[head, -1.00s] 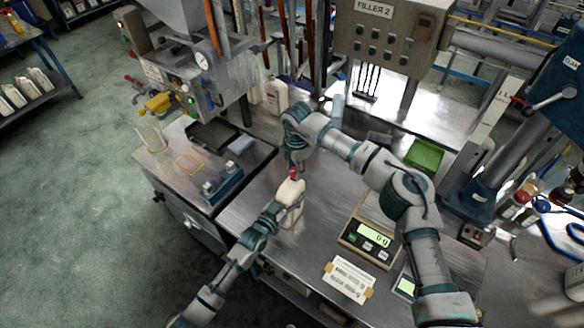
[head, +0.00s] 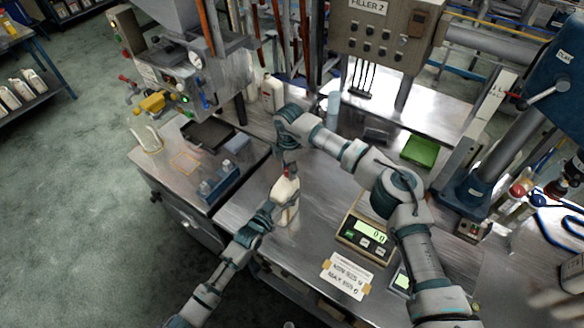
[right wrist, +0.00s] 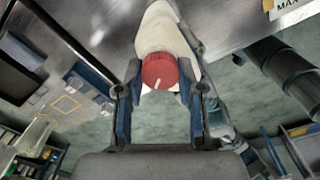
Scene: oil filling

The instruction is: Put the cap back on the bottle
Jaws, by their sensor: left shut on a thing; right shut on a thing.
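The white bottle (head: 286,194) stands upright on the steel bench, left of the scale. My left gripper (head: 270,208) is shut on its body from the lower left. My right gripper (head: 289,164) comes down from above and is shut on the red cap (head: 288,172) at the bottle's top. In the right wrist view the red cap (right wrist: 160,70) lies between my two fingers, in line with the white bottle (right wrist: 165,32) behind it. The neck is hidden, so I cannot tell whether the cap sits on the thread.
A scale (head: 366,238) reading 0 g and a label card (head: 346,275) lie right of the bottle. A blue block (head: 219,181) and dark tray (head: 208,133) are on the left bench. A green tray (head: 420,150) lies at the back right.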

